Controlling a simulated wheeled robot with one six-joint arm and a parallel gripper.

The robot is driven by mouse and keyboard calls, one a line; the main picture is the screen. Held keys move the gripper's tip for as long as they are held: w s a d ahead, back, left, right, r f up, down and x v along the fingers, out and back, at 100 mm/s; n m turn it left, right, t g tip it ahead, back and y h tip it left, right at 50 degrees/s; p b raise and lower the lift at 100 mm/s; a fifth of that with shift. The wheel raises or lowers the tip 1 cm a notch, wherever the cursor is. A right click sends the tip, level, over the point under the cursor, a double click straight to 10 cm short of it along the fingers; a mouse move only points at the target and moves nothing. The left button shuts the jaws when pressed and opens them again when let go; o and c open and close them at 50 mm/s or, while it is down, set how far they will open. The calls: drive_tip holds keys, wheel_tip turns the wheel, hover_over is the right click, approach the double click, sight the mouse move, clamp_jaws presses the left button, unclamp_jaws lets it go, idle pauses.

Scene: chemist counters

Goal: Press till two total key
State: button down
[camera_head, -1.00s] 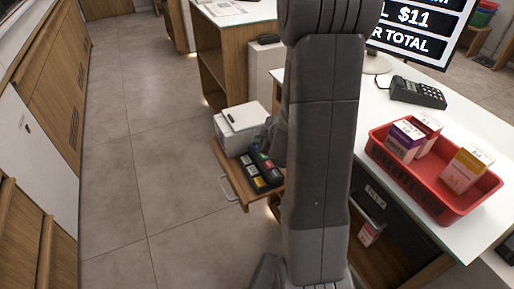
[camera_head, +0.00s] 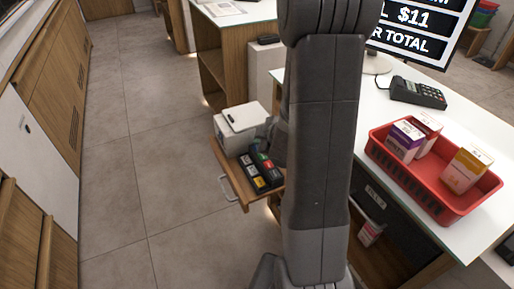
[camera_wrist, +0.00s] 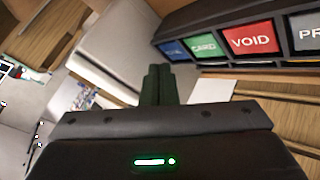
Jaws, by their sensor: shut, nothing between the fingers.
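The till key block (camera_head: 260,172) is a dark strip of coloured keys on a pulled-out wooden shelf. In the wrist view it crosses the upper right, with a blue key (camera_wrist: 173,50) at its left end, its lettering too blurred to read. Beside that are a green CARD key (camera_wrist: 204,46), a red VOID key (camera_wrist: 250,40) and a grey key starting "PR" (camera_wrist: 307,33). My gripper (camera_wrist: 158,72) is shut and empty; its fingertips appear just below and left of the blue key. I cannot tell whether they touch it. My arm hides much of the gripper in the head view.
A white printer (camera_head: 240,120) stands behind the key block on the shelf (camera_head: 228,172). To the right, the counter (camera_head: 470,120) bears a red tray (camera_head: 440,190) of boxes, a card terminal (camera_head: 418,93) and a screen (camera_head: 415,30) showing $11. The floor at left is clear.

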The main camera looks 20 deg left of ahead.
idle(0.4)
drive_tip(key=shift+f+b, duration=0.35)
drive_tip(key=shift+f, duration=0.1)
drive_tip(key=shift+f+b, duration=0.35)
idle(0.5)
idle(0.3)
drive_tip(key=shift+r+p, duration=0.8)
wheel_tip(320, 180, up, 5)
drive_tip(key=p, duration=0.5)
drive_tip(key=shift+r, duration=0.1)
drive_tip(key=shift+d, duration=0.1)
idle(0.4)
